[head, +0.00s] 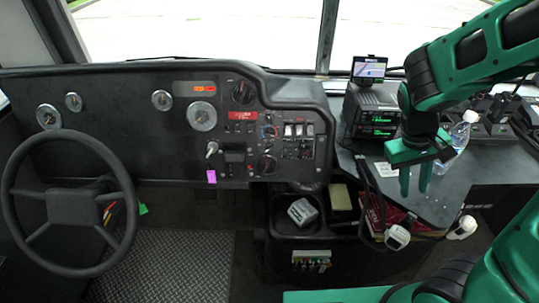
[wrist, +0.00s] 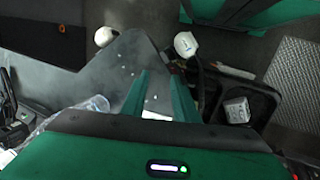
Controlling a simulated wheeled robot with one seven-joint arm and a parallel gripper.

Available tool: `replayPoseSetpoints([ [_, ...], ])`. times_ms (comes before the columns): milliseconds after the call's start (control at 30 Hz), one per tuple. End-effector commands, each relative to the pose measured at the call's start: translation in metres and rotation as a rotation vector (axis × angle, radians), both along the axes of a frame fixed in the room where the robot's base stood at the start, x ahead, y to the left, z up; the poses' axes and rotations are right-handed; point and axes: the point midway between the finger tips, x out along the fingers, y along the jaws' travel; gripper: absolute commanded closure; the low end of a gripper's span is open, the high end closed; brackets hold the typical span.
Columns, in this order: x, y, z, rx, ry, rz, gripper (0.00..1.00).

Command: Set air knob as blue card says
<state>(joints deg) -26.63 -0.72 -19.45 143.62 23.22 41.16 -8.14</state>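The dashboard panel (head: 240,145) holds several dark round knobs: a large one at the top (head: 242,92), one with a bluish mark (head: 268,131), and a lower one (head: 267,165). Their labels are too small to read, so I cannot tell which is the air knob. I cannot make out a blue card; a magenta card (head: 211,177) hangs below the panel and a green one (head: 143,209) is near the steering wheel. My gripper (head: 415,182) points down over the right-hand counter, well right of the knobs. It is open and empty, its fingers apart in the wrist view (wrist: 158,95).
Handsets (head: 397,238) hang at the counter's front edge. The steering wheel (head: 70,205) is far left.

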Motion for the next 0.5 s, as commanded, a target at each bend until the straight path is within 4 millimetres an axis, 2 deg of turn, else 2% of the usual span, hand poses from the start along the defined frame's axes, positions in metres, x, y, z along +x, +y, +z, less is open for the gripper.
replayPoseSetpoints([
  [200, 0.037, 0.033, -0.028, -0.145, 0.02, 0.231, 0.73],
  [500, 0.073, 0.077, -0.05, -0.321, 0.01, 0.495, 0.73],
])
